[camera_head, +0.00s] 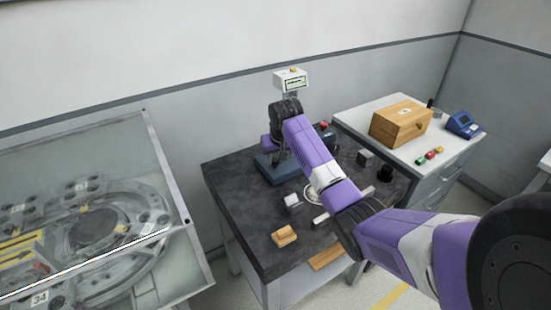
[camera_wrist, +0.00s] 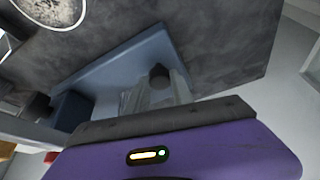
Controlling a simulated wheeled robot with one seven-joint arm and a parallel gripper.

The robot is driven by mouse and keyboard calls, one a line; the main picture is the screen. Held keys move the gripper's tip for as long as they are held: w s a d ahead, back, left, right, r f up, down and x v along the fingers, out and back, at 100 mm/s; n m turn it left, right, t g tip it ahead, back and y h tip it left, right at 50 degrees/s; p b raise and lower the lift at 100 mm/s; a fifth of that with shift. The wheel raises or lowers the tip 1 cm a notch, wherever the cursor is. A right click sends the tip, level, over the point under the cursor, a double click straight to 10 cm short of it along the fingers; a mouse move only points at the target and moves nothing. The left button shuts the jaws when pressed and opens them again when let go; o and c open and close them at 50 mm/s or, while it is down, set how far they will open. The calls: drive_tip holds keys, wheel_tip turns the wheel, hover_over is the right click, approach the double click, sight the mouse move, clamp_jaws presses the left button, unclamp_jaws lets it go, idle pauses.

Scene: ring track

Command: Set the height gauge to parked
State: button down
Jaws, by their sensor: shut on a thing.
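The height gauge (camera_head: 291,80) stands at the back of the dark bench, with a white display head on top and a blue-grey base (camera_head: 272,168) below. My arm covers most of its column. My gripper (camera_wrist: 155,95) is over the base in the wrist view, where the blue base (camera_wrist: 120,58) shows past it. A dark round knob (camera_wrist: 158,75) sits between the pale fingers, and they are shut on it. The head view shows my purple wrist against the gauge, with the fingertips hidden there.
The dark bench top (camera_head: 235,190) holds small metal blocks, a wooden block (camera_head: 284,236) and a pale ring. A side cabinet carries a wooden box (camera_head: 400,122) and a blue device (camera_head: 463,124). A glass-covered case (camera_head: 165,190) stands left. The bench's front left is mostly clear.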

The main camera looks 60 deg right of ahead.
drive_tip(key=s+d, duration=0.2)
drive_tip(key=d, duration=0.2)
drive_tip(key=s+d+b, duration=0.1)
drive_tip(key=s+d, duration=0.2)
drive_tip(key=d, duration=0.1)
drive_tip(key=s+d, duration=0.2)
drive_tip(key=d, duration=0.1)
drive_tip(key=shift+s+d, duration=0.15)
drive_tip(key=shift+d, duration=0.25)
drive_tip(key=shift+s+d+r, duration=0.1)
drive_tip(key=shift+s+d, duration=0.15)
drive_tip(key=shift+d, duration=0.1)
drive_tip(key=c, duration=1.1)
unclamp_jaws()
drive_tip(key=shift+d, duration=0.15)
